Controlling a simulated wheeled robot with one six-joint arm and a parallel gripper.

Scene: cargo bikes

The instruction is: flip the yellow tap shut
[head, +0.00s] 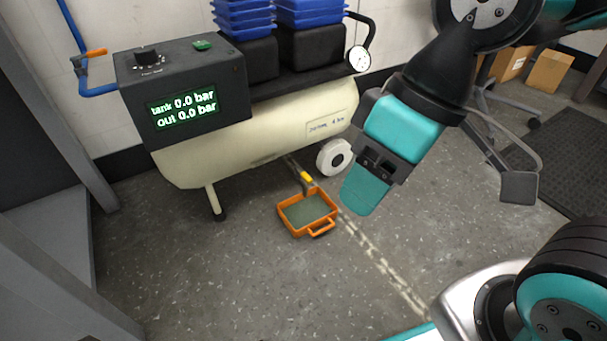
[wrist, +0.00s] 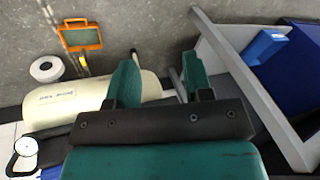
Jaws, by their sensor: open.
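The yellow tap (head: 306,177) is a small yellow piece on a grey pipe below the cream compressor tank (head: 250,135), just behind an orange tray (head: 284,217). In the wrist view the tap (wrist: 83,60) is small, at the upper left beside the tray (wrist: 62,40). I cannot tell its lever's exact angle. My gripper (head: 362,190) has teal fingers and hangs in front of the tank, to the right of the tap and apart from it. In the wrist view my gripper (wrist: 160,78) is open, with nothing between the fingers.
A control box (head: 175,100) reads tank 0.0 bar and out 0.0 bar. A blue pipe with an orange lever (head: 96,53) is at the left. A white wheel (head: 335,155) stands right of the tap. A gauge (head: 359,58) is above.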

